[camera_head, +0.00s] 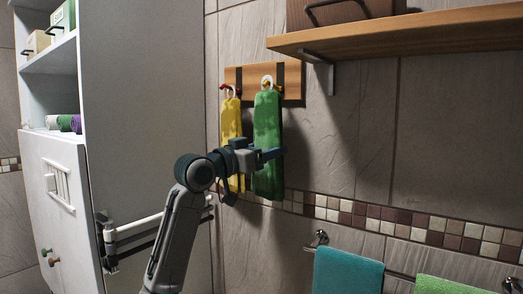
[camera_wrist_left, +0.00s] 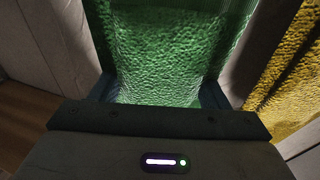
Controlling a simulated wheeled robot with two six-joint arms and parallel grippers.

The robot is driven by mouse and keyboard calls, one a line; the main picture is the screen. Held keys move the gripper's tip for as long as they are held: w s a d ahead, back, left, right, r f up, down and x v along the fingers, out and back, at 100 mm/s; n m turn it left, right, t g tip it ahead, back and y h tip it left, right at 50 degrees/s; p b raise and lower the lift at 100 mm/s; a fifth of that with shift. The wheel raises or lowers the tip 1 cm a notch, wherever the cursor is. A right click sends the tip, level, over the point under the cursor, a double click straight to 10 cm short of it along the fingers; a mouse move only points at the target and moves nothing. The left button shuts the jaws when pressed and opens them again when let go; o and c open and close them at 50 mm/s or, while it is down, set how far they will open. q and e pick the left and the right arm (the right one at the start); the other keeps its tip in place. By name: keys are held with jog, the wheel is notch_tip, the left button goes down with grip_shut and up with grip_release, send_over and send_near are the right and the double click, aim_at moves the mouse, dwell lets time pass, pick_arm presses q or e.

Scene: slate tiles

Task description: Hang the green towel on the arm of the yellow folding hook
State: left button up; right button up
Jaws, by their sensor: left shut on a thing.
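The green towel (camera_head: 267,125) hangs upright in front of the wooden hook board (camera_head: 292,78), with a pale loop at its top. It also fills the middle of the left wrist view (camera_wrist_left: 165,55). A small bit of the yellow folding hook (camera_head: 280,88) shows beside the loop. I cannot tell whether the loop is around the hook's arm or only in front of it. My left gripper (camera_head: 267,154) is shut on the lower half of the green towel. My right gripper is not in view.
A yellow towel (camera_head: 231,122) hangs close to the left, by a red hook (camera_head: 224,86); it shows in the wrist view (camera_wrist_left: 290,60). A wooden shelf (camera_head: 410,36) juts out upper right. A white cabinet (camera_head: 130,100) stands left. Towels hang on a rail below.

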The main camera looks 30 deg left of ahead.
pick_arm(q)
jog(key=shift+w+d, duration=0.1)
jog(key=shift+w, duration=0.45)
jog(key=shift+w+f+p, duration=0.35)
jog(key=shift+w+f, duration=0.15)
jog(key=shift+w, duration=0.2)
jog(key=shift+c, duration=0.2)
jog(key=o, duration=1.1)
